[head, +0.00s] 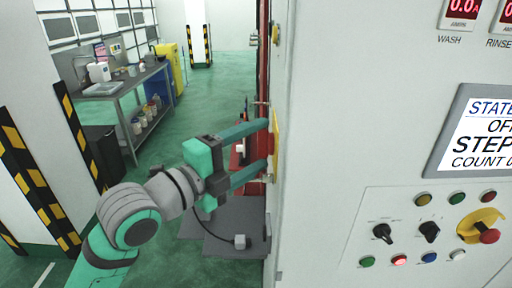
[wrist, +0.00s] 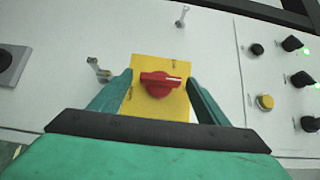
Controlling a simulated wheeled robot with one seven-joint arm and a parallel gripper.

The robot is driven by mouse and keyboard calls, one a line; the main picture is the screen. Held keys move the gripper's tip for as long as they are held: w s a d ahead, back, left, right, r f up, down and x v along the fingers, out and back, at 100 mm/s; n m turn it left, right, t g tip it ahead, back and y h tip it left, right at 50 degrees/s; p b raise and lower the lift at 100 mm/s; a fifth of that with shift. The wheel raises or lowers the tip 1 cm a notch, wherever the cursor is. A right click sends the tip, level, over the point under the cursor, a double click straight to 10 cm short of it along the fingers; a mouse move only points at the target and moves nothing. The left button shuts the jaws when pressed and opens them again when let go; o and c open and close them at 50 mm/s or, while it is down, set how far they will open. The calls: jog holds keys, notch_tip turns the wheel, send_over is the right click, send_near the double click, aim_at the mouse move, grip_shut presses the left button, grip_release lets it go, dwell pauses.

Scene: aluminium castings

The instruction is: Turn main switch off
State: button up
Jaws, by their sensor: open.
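The main switch (wrist: 160,85) is a red rotary knob on a yellow plate (wrist: 179,106), seen in the wrist view. Its handle lies roughly level across the picture, with a pale mark toward its right end. In the head view the yellow plate (head: 276,146) shows edge-on at the cabinet's side, and the knob is hard to make out there. My gripper (head: 265,147) is open, its teal fingers reaching close to the plate. In the wrist view my gripper (wrist: 159,78) has one finger on each side of the knob, with gaps; contact with the plate cannot be told.
The cabinet front (head: 350,120) fills the right, with a status display (head: 482,132), black selectors and several buttons. A workbench (head: 125,95) and striped posts stand left; green floor lies between.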

jog(key=shift+w, duration=0.15)
jog(key=c, duration=1)
jog(key=shift+c, duration=0.2)
